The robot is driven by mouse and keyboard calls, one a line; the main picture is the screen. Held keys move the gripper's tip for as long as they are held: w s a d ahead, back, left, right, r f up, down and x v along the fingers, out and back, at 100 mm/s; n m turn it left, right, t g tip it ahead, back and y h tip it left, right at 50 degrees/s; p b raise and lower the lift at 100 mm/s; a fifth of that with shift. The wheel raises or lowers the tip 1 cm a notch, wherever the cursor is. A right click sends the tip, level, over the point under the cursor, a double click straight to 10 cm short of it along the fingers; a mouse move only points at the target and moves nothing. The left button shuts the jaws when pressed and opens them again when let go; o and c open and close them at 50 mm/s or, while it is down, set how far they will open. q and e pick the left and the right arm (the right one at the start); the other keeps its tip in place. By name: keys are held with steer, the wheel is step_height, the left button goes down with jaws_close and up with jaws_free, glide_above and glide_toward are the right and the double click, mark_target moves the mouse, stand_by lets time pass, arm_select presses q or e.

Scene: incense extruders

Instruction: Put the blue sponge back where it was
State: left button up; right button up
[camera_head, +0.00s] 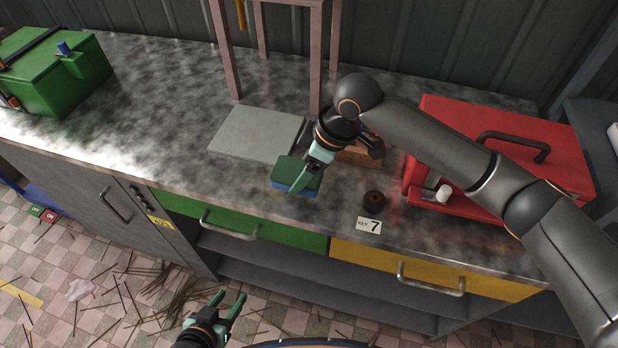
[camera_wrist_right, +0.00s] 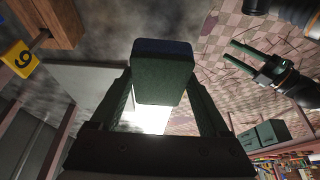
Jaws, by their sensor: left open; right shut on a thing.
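The blue sponge (camera_head: 284,179), with a dark green upper layer and a blue lower layer, is at the counter's front part. My right gripper (camera_head: 303,178) is shut on it. In the right wrist view the sponge (camera_wrist_right: 163,80) sits between the two fingers, its blue layer at the far side. I cannot tell whether the sponge touches the counter. My left gripper (camera_head: 229,306) is open and empty, low in front of the cabinet. It also shows in the right wrist view (camera_wrist_right: 246,53).
A grey slab (camera_head: 254,136) lies behind the sponge. A wooden block (camera_head: 358,156), a dark round object (camera_head: 373,198) and a card marked 7 (camera_head: 369,226) are to its right. A red box (camera_head: 500,150) and a green box (camera_head: 60,75) stand at the sides.

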steer(key=shift+w+d+f, duration=0.25)
steer(key=shift+w+f, duration=0.15)
steer(key=shift+f, duration=0.2)
steer(key=shift+w+d+f, duration=0.25)
steer(key=shift+w+f, duration=0.15)
steer(key=shift+f, duration=0.15)
steer(key=shift+w+f, duration=0.1)
steer(key=shift+f, duration=1.55)
steer(key=shift+f, duration=0.2)
steer(key=o, duration=1)
steer(key=shift+o, duration=0.2)
steer(key=v, duration=1.2)
steer(key=shift+r+p, duration=0.25)
steer(key=shift+p, duration=0.05)
